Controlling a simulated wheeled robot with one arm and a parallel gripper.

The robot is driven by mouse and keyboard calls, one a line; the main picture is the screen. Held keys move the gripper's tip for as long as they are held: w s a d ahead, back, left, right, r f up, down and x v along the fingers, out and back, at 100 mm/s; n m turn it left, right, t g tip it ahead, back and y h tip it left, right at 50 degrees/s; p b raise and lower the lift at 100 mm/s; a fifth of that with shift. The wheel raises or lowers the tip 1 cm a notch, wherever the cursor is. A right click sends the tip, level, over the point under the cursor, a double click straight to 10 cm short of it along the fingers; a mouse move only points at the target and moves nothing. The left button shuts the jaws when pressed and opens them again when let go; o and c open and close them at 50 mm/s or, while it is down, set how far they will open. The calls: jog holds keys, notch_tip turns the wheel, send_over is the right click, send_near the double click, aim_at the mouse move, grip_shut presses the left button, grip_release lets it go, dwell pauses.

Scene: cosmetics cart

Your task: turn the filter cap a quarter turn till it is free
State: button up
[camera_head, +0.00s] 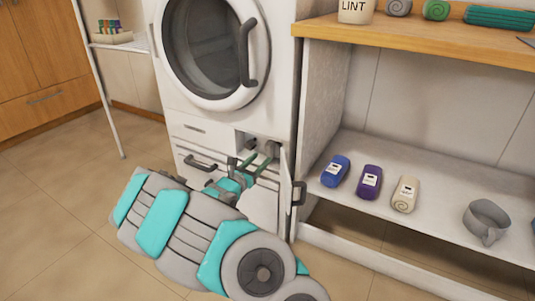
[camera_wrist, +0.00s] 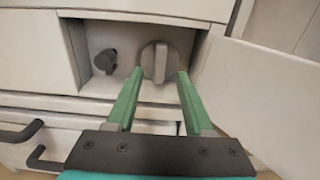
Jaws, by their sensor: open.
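The filter cap (camera_wrist: 159,62) is a round grey knob with a raised grip bar standing upright. It sits in a recess low on the front of the white washing machine (camera_head: 278,105). In the wrist view my gripper (camera_wrist: 155,78) is open, its two green fingers pointing at the cap, one tip to each side of its lower part. I cannot tell whether the fingers touch it. In the head view the cap is small at the recess, with my gripper (camera_head: 254,164) in front of it. The hatch door (camera_head: 287,185) stands open to the right.
A dark plug or small knob (camera_wrist: 105,60) sits left of the cap in the recess. A dark drawer handle (camera_head: 201,163) is left of my gripper.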

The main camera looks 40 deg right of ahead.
aim_at(269, 151)
jog(key=shift+x, duration=2.7)
grip_shut()
